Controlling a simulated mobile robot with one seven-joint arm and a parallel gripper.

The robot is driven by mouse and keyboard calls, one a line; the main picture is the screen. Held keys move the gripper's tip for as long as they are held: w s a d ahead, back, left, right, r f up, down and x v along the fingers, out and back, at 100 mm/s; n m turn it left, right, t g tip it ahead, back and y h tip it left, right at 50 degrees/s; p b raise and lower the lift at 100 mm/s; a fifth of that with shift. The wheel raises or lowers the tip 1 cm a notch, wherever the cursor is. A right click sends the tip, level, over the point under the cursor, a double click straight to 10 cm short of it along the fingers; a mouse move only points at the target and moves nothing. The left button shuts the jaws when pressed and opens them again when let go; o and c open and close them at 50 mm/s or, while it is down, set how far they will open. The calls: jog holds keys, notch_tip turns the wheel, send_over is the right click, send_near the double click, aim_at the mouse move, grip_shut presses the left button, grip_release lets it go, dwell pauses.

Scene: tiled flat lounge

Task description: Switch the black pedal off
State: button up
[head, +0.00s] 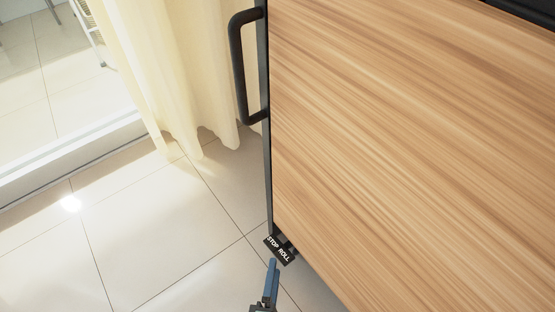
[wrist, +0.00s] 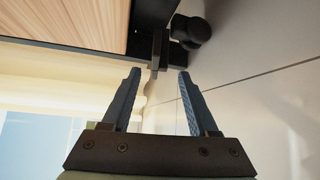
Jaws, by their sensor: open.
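The black pedal (head: 279,250), marked "STOP ROLL", sticks out low at the near left corner of the wooden cart, just above the floor. In the wrist view the pedal (wrist: 159,52) is a small dark piece beside a round black caster. My gripper (head: 272,272) is just below the pedal in the head view and seen nearly edge-on. In the wrist view my gripper (wrist: 159,73) has its two blue fingers spread apart with nothing between them. The pedal lies ahead of the gap between the fingertips. I cannot tell whether a finger touches it.
The cart's wood-grain panel (head: 410,140) fills the right side, with a black handle (head: 241,70) at its left edge. A cream curtain (head: 185,70) hangs to the left, beside a door sill (head: 70,160). The tiled floor (head: 150,240) at left is clear.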

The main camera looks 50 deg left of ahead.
aim_at(276, 256)
jog(key=b+x, duration=0.2)
jog(key=x, duration=0.4)
jog(key=shift+w+a+f+b, duration=0.1)
jog(key=shift+w+a+b, duration=0.15)
jog(key=shift+b, duration=0.1)
grip_shut()
